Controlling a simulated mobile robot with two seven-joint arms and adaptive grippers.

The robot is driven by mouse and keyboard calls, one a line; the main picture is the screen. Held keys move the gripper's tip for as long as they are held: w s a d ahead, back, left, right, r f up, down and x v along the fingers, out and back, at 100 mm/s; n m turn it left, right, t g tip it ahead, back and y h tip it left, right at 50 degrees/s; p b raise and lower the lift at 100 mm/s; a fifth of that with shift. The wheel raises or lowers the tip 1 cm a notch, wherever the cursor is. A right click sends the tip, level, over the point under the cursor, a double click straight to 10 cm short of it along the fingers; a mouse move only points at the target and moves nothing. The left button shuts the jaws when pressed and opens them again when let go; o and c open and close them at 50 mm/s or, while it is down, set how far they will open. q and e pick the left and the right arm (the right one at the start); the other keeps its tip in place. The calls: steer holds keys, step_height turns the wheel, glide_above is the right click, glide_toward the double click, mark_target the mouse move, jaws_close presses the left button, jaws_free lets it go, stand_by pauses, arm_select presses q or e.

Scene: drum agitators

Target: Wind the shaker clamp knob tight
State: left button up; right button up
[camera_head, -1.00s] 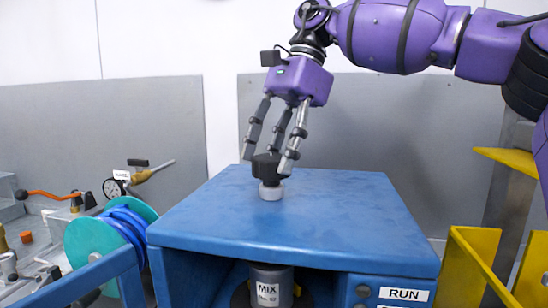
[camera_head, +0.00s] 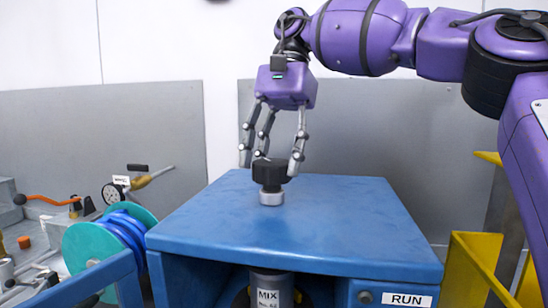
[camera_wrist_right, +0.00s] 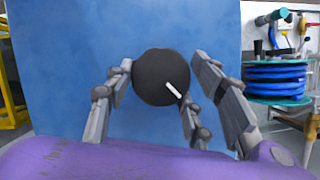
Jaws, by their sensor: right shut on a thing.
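The clamp knob (camera_head: 270,173), black and round, sits upright on a pale collar (camera_head: 271,198) on top of the blue shaker cabinet (camera_head: 340,220). In the right wrist view the knob (camera_wrist_right: 158,78) is seen from above, with a white mark pointing to the lower right. My right gripper (camera_head: 271,165) comes down from above, its three grey fingers around the knob and shut on it. The exact finger contacts are hard to make out. A grey drum labelled MIX (camera_head: 268,292) stands under the cabinet top, partly hidden. My left gripper is out of view.
A teal reel of blue hose (camera_head: 108,243) stands left of the cabinet, with a gauge and brass valve (camera_head: 115,190) behind it. A yellow frame (camera_head: 478,270) is at right. A RUN label (camera_head: 403,299) is on the cabinet front. The cabinet top is otherwise clear.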

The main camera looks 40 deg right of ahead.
steer(key=o, duration=1.1)
steer(key=shift+s, duration=0.1)
